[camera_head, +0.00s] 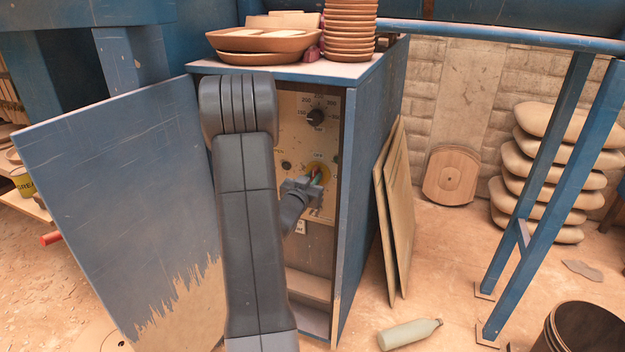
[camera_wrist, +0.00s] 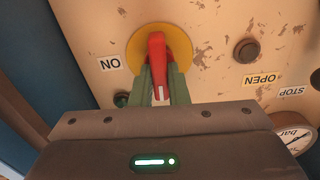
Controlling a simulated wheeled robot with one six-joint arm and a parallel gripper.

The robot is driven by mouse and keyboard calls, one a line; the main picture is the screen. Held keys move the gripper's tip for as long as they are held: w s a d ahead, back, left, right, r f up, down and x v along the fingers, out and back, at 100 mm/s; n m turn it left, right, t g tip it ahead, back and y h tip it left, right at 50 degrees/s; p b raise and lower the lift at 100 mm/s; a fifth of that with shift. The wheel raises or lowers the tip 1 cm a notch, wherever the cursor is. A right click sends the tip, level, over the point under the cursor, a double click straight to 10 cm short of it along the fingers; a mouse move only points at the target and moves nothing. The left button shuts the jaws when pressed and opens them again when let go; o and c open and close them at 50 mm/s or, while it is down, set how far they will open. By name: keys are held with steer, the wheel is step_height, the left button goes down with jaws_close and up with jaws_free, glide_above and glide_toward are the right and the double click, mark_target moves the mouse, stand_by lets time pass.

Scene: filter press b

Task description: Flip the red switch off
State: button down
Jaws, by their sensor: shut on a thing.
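The red switch (camera_wrist: 157,55) is a lever handle on a round yellow plate (camera_wrist: 180,38), set in the worn beige panel of the blue cabinet. In the wrist view its handle runs from the plate down between the two green fingers of my gripper (camera_wrist: 161,88), which are shut on it. An upside-down ON label (camera_wrist: 109,62) lies left of the plate. In the head view my gripper (camera_head: 317,178) reaches the yellow plate (camera_head: 323,168), just below a small OFF label (camera_head: 318,156). The gripper and fingers hide much of the switch there.
The blue cabinet door (camera_head: 120,190) stands open at left. A black dial (camera_head: 316,116) is above the switch; a dark button (camera_wrist: 246,50) and a gauge (camera_wrist: 292,137) are nearby. Boards (camera_head: 397,215) lean on the cabinet's right side. A bottle (camera_head: 409,333) lies on the floor.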

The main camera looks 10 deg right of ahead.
steer(key=shift+n, duration=0.4)
steer(key=c, duration=1.4)
jaws_free()
steer(key=v, duration=1.3)
steer(key=shift+s+a, duration=0.3)
steer(key=x, duration=1.3)
steer(key=shift+w+d, duration=0.3)
steer(key=shift+w, duration=0.1)
steer(key=shift+m, duration=0.4)
